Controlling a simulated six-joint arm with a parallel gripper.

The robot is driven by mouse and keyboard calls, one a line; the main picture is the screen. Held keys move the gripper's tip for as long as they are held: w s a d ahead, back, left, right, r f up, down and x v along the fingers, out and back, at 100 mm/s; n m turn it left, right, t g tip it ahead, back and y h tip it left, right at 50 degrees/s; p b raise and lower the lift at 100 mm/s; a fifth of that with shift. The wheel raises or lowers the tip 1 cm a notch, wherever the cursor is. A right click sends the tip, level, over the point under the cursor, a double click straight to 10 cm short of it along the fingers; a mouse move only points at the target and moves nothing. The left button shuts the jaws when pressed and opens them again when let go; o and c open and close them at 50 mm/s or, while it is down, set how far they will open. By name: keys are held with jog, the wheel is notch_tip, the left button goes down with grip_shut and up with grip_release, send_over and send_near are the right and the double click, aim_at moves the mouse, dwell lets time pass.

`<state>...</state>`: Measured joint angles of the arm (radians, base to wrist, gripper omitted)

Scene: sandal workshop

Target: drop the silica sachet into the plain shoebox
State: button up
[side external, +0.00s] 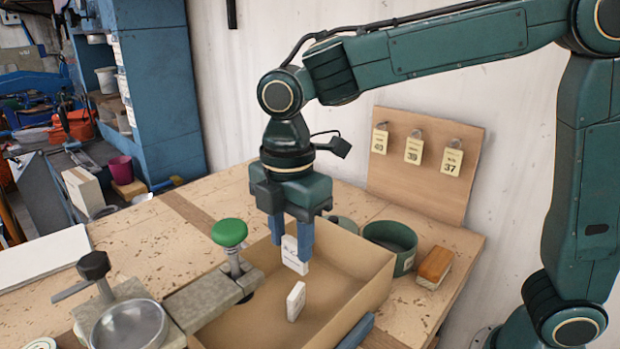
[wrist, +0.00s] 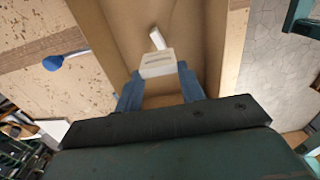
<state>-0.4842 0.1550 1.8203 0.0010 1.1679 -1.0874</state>
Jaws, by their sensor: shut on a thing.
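My gripper (side external: 291,242) points straight down, its blue fingers shut on a small white sachet (side external: 292,256) with faint print. The held sachet (wrist: 157,63) also shows between the fingertips in the wrist view. It is upright, over the open plain brown shoebox (side external: 365,302), with its lower end near or below rim height; the exact height is unclear. A second white sachet (side external: 296,301) stands tilted inside the box, apart from the held one. It also shows beyond the held sachet in the wrist view (wrist: 157,38). The box's near left part is hidden by a metal fixture.
A metal fixture with a green knob (side external: 229,233) and a round glass disc (side external: 130,326) stand left of the box. A green round tin (side external: 390,246) and a wooden brush (side external: 434,266) sit to the right. A board with number tags (side external: 425,160) stands behind.

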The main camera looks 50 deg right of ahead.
aim_at(291, 243)
jog(key=shift+f, duration=1.05)
jog(key=o, duration=1)
jog(key=shift+r, duration=0.1)
notch_tip(291, 243, up, 14)
